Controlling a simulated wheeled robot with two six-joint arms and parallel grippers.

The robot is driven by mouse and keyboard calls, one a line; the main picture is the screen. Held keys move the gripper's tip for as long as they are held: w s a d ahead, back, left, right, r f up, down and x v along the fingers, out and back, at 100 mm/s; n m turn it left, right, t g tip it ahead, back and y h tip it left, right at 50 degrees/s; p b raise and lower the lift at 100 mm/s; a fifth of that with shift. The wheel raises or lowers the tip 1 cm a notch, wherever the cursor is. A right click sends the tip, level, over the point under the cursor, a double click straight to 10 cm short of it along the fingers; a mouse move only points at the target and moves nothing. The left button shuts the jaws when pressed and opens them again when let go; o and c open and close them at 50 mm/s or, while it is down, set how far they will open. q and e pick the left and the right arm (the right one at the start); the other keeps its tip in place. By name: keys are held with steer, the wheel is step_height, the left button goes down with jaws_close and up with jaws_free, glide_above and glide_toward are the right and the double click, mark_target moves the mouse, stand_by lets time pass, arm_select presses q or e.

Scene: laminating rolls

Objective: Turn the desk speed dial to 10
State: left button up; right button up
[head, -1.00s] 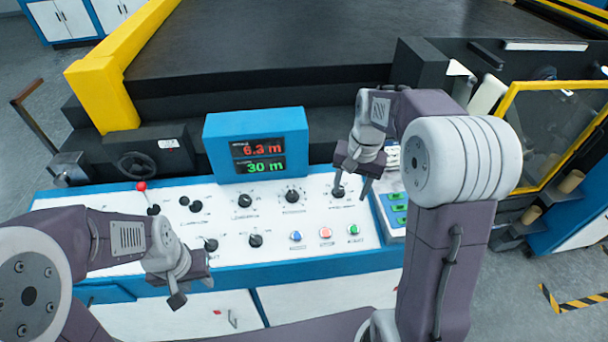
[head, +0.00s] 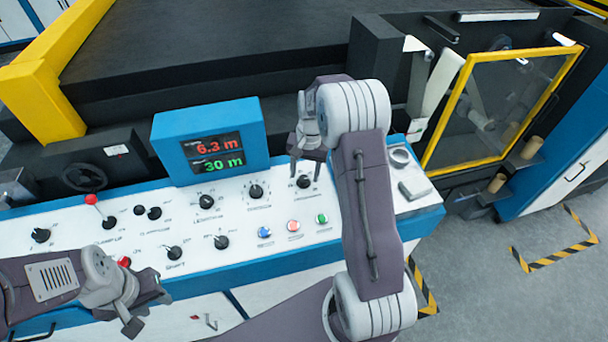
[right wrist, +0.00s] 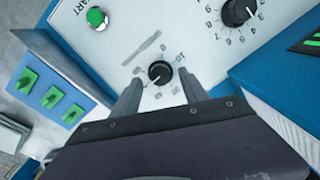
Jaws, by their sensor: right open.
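A black dial (head: 304,181) sits on the right part of the white control panel (head: 275,212). In the right wrist view this dial (right wrist: 160,72) has a number scale around it with 10 and 8 readable; its label is not readable. My right gripper (head: 305,172) is open above it. In the right wrist view the fingers of my right gripper (right wrist: 160,85) stand either side of the dial, with gaps; I cannot tell the height. My left gripper (head: 148,313) appears open and empty over the front edge of the desk, at lower left.
A blue display box (head: 210,141) reads 6.3 m and 30 m. Another numbered dial (head: 256,191) stands left of the right gripper. Blue (head: 264,232), red (head: 293,226) and green (head: 322,219) buttons lie in front. Several other knobs and a red-topped lever (head: 99,211) are further left.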

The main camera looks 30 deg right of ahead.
steer(key=shift+a+f, duration=0.15)
steer(key=shift+f, duration=0.7)
jaws_close()
